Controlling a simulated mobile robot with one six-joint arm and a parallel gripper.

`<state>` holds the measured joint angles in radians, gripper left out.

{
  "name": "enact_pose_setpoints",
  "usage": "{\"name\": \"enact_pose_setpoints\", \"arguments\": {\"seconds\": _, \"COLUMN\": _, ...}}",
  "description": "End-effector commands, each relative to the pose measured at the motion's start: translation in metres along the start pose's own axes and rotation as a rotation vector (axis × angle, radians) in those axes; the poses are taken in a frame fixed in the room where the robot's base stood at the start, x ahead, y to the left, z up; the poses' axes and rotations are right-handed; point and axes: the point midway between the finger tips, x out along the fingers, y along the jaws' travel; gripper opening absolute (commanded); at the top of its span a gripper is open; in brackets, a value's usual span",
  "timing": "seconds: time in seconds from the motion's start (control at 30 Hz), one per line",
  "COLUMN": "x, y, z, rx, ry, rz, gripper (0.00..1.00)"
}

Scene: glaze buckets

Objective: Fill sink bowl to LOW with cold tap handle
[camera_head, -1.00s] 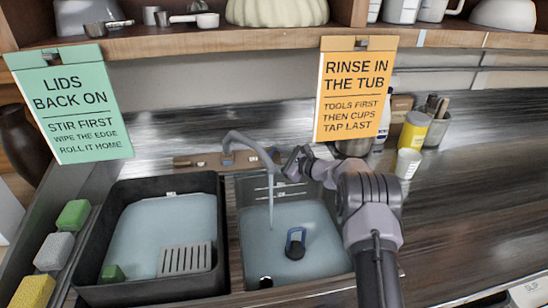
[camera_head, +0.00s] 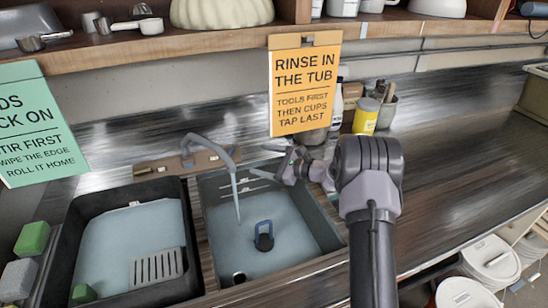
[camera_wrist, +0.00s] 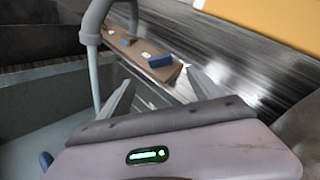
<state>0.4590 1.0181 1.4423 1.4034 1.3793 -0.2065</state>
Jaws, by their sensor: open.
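The grey sink bowl (camera_head: 325,222) holds bluish water (camera_head: 225,225). A thin stream runs into it from the curved grey tap (camera_head: 205,140). Light marks (camera_head: 245,183) show on the bowl's back wall; their wording is too small to read. In the wrist view a wooden tap base (camera_wrist: 145,50) carries a blue piece (camera_wrist: 160,60), which looks like the cold handle, and a smaller bluish piece (camera_wrist: 125,42). My gripper (camera_head: 283,165) is open and empty above the back right of the bowl, right of the tap. In the wrist view its fingers (camera_wrist: 158,76) stand apart, short of the blue piece.
A blue-and-black ring-shaped item (camera_head: 264,238) sits in the bowl. A black tub (camera_head: 60,255) stands left of it. An orange sign (camera_head: 305,85) hangs behind my gripper. A yellow jar (camera_head: 366,117) stands at the back. The counter (camera_head: 450,160) to the right is clear.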

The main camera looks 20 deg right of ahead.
Motion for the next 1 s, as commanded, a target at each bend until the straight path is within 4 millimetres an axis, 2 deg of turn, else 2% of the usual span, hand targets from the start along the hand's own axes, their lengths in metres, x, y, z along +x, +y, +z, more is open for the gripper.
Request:
{"name": "enact_pose_setpoints", "arguments": {"seconds": 0.03, "x": -0.014, "y": -0.003, "z": 0.002, "rx": 0.003, "ry": 0.001, "rz": -0.003, "gripper": 0.75}}
{"name": "enact_pose_setpoints", "arguments": {"seconds": 0.1, "x": -0.029, "y": -0.002, "z": 0.002, "rx": 0.003, "ry": 0.001, "rz": -0.002, "gripper": 0.75}}
{"name": "enact_pose_setpoints", "arguments": {"seconds": 0.27, "x": -0.047, "y": -0.001, "z": 0.000, "rx": 0.001, "ry": 0.000, "rz": -0.001, "gripper": 0.75}}
{"name": "enact_pose_setpoints", "arguments": {"seconds": 1.0, "x": -0.049, "y": 0.000, "z": -0.001, "rx": 0.000, "ry": -0.001, "rz": 0.000, "gripper": 0.75}}
